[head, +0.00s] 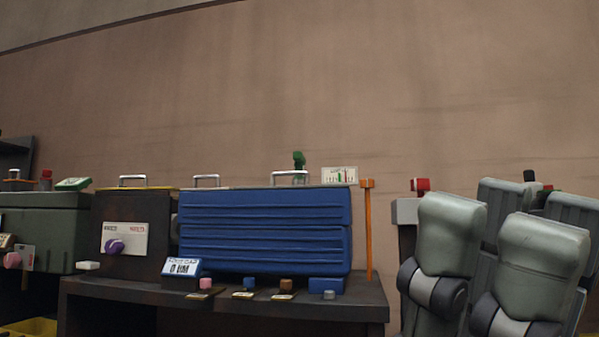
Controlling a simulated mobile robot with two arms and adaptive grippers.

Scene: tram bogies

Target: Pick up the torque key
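An upright orange rod with a wider head (368,230) stands at the right end of the dark bench, beside the blue ribbed case. It may be the torque key, but I cannot be sure. My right gripper (500,240) shows at the lower right as grey rounded parts with dark joints, apart from the rod. I see nothing held. My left gripper is not in view.
The blue case (265,235) fills much of the dark bench (330,308). A dark box with a purple knob (115,246) and a green-grey chest (40,225) stand left.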

